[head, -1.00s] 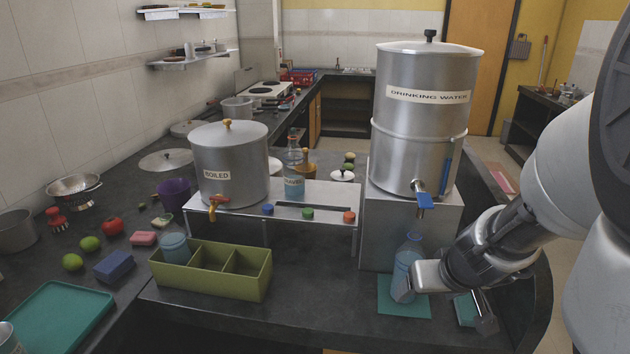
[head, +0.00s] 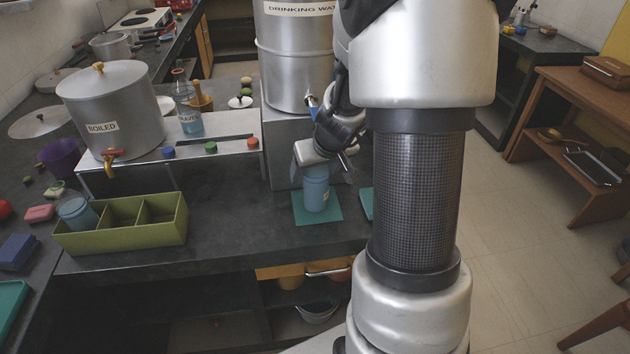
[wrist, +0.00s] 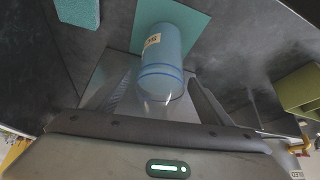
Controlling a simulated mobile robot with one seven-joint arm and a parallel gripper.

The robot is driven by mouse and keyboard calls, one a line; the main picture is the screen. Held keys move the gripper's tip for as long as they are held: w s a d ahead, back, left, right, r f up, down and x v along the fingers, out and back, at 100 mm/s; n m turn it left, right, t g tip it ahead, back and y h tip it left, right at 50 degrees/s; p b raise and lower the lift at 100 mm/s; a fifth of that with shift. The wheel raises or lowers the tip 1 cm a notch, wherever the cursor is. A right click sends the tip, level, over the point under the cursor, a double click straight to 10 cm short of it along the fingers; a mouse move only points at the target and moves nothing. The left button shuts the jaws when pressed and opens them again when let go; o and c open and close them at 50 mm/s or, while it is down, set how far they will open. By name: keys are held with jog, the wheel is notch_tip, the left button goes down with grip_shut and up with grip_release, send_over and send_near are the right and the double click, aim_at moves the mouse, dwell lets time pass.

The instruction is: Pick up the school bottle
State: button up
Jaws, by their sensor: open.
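A translucent blue bottle (head: 316,192) stands upright on a teal mat (head: 333,210) below the tap of the drinking-water canister. Its top is hidden by my gripper (head: 318,155) in the head view. In the wrist view the bottle (wrist: 160,62) shows a small pale label, too unclear to read fully. My open gripper (wrist: 160,88) has one finger on each side of the bottle's near end there; I cannot tell whether they touch it. Another bottle (head: 190,120), its label seeming to read "TRAVEL", stands on the metal shelf.
The large drinking-water canister (head: 290,62) stands on a metal block right behind the bottle. The boiled-water canister (head: 112,105) stands on the shelf. Counter between tray and mat is clear.

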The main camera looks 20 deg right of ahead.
jog(key=shift+r, duration=0.1)
jog(key=c, duration=1.6)
jog(key=shift+w, duration=0.1)
